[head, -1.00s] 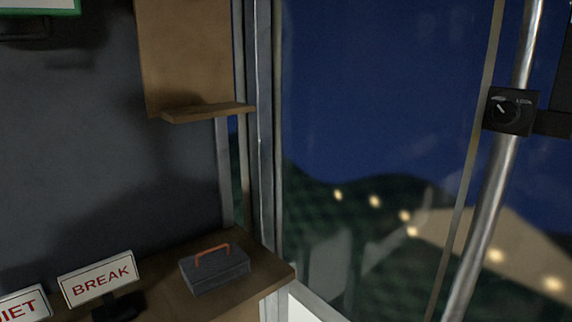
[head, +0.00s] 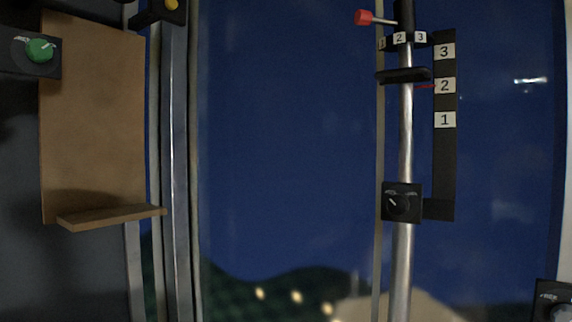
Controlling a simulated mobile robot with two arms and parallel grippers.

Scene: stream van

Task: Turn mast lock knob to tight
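A silver mast (head: 405,140) stands upright right of centre in the head view. A black block with a round black knob (head: 398,204) sits on the mast in the lower part of the view. A light pointer line on the knob points to the upper left. The lettering on this block is too small to read now. Neither of my grippers is in view.
A scale marked 3, 2, 1 (head: 445,120) stands right of the mast, with a red pointer near 2. A red-tipped lever (head: 363,17) and a black handle (head: 403,75) are higher on the mast. A green knob (head: 40,50) and a wooden shelf (head: 110,217) are at left.

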